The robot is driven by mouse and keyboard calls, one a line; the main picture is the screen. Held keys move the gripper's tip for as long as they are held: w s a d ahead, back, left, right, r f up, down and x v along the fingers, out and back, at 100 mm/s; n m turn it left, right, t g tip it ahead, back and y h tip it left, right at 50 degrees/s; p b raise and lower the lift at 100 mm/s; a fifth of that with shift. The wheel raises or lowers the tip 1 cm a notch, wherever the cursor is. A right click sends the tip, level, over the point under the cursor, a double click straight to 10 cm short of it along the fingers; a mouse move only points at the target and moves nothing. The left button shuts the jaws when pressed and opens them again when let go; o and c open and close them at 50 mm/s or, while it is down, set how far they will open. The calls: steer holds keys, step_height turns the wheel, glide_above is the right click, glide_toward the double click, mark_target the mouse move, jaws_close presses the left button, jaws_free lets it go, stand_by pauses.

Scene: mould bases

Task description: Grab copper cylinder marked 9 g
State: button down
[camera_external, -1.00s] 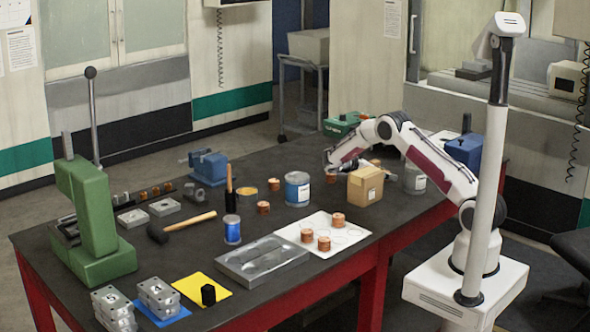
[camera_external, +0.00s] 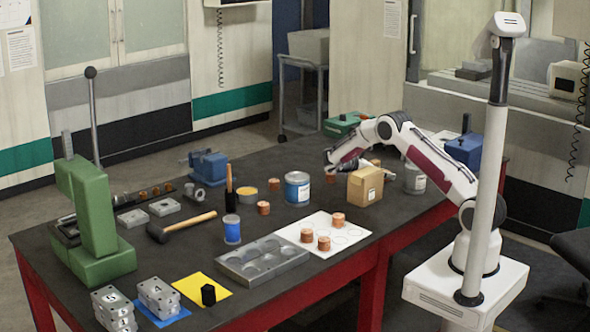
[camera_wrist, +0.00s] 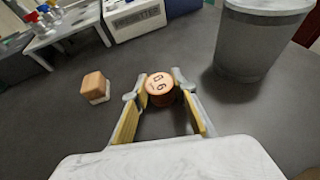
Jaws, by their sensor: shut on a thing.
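In the wrist view, a copper cylinder (camera_wrist: 160,88) sits between the two fingertips of my gripper (camera_wrist: 158,89), which is shut on it. Its top face bears a dark mark, seen at an angle, that looks like a 9 or 6 with a second rounded character. In the external view, my gripper is low over the far right of the bench, partly hidden by the cardboard box (camera_external: 365,188). I cannot clearly make out the held cylinder there. Other copper cylinders stand on a white sheet (camera_external: 290,233), and one (camera_external: 264,208) stands on the bare bench.
A grey can (camera_wrist: 245,45) stands close right of my gripper in the wrist view. A small brown-topped block (camera_wrist: 95,88) lies to the left. A blue-labelled can (camera_external: 297,190) and a metal tray with round hollows (camera_external: 232,268) are on the bench.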

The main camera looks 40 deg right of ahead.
steer(key=shift+r, duration=0.15)
step_height(320, 180, up, 12)
steer(key=w+a, duration=0.2)
steer(key=a, duration=0.6)
steer(key=w+a, duration=0.3)
steer(key=a, duration=0.6)
steer(key=shift+a, duration=0.15)
steer(key=shift+a, duration=0.1)
